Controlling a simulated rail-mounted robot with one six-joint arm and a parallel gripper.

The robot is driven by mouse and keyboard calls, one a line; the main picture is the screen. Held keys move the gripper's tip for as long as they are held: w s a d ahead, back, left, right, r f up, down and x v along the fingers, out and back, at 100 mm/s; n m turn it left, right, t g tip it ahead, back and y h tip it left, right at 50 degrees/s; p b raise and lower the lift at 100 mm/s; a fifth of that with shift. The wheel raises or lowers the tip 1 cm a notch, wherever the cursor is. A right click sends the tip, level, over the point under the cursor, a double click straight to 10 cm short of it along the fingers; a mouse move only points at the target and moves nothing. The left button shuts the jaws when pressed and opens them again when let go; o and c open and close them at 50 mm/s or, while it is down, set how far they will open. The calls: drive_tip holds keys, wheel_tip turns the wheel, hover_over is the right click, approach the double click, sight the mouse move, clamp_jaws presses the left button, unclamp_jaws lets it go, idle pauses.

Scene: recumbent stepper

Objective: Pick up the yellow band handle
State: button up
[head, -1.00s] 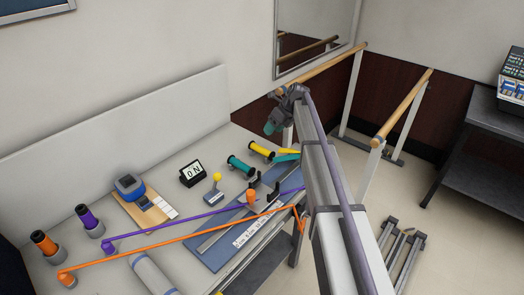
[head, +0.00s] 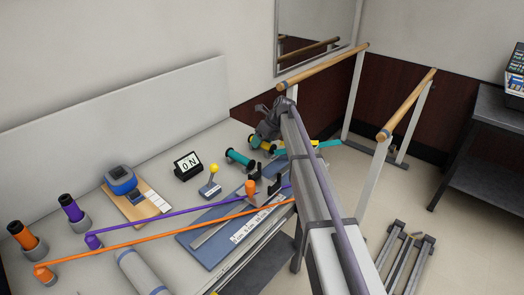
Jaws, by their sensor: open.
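The yellow band handle (head: 267,146) lies at the back right of the table, just beyond the teal handle (head: 239,158). Only part of its yellow grip shows; the rest is hidden behind my gripper and arm. My gripper (head: 258,138) is open and reaches down from the arm's end right at the yellow handle. A small teal part at its tip overlaps the handle's left end in the picture. I cannot tell whether the fingers touch the handle or are around it.
A teal band (head: 328,143) shows beyond my arm. A yellow-knobbed lever (head: 213,170) and a small display (head: 188,166) stand left of the handles. Wooden parallel bars (head: 322,68) stand behind.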

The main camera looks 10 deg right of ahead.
drive_tip(key=shift+f, duration=0.1)
idle(0.5)
drive_tip(key=c, duration=1)
wheel_tip(320, 180, up, 11)
drive_tip(key=p, duration=1)
drive_tip(key=shift+f, duration=0.1)
